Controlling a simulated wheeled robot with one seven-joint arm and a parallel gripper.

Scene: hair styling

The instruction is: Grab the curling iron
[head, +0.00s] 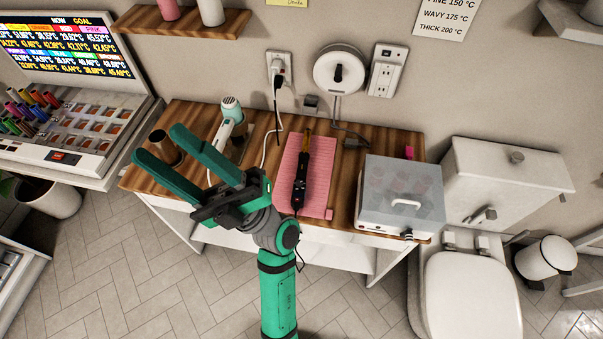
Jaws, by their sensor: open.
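The curling iron (302,175) lies on a pink mat (321,188) on the wooden counter. It is black with an orange-brown part at its far end, and it points away from me. Its cord hangs over the front edge. My gripper (158,144) is open and empty. Its two green fingers point to the upper left, over the left part of the counter, well to the left of the curling iron. The gripper and my wrist do not cover the iron.
A teal and white hair dryer (231,112) stands behind my fingers, near a dark cup (163,147). A box with a clear lid (400,190) stands right of the mat. A plugged-in cord (278,108) hangs down the wall. A toilet (470,285) is at right.

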